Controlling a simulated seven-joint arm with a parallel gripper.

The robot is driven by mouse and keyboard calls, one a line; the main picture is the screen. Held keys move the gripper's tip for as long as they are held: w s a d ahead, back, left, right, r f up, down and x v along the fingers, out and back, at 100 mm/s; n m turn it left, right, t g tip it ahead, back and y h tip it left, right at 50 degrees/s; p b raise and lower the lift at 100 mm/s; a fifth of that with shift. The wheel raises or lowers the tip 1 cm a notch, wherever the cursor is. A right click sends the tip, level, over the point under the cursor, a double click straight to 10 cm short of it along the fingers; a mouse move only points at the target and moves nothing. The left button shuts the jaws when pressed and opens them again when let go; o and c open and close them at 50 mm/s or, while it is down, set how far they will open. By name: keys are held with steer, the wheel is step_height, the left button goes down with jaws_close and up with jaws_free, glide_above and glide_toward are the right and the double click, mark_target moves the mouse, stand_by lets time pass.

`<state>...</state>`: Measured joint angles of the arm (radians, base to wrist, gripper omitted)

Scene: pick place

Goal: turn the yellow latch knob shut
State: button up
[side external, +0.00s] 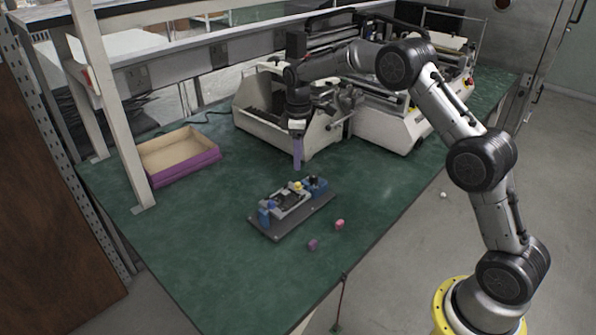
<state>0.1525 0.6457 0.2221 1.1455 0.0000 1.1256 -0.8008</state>
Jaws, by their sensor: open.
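The yellow latch knob (297,186) sits on top of a small fixture (285,201) with blue and grey parts. The fixture is mounted on a dark base plate (284,222) lying on the green table. How far the knob is turned is too small to tell. My gripper (297,165) points down above and just behind the knob, apart from it. Its purple fingers are open, and nothing shows between them.
A purple-rimmed tray (183,178) stands at the left and looks empty. A pink block (339,224) and a purple block (312,245) lie in front of the plate. A white machine (270,125) stands close behind my gripper. The table (200,250) is clear at front left.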

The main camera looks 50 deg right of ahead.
step_height(320, 180, up, 6)
glide_above(298, 183)
steer(key=shift+f, duration=0.2)
step_height(298, 183, down, 14)
steer(key=n, duration=1)
stand_by(0.4)
steer(key=shift+c, duration=0.2)
jaws_close()
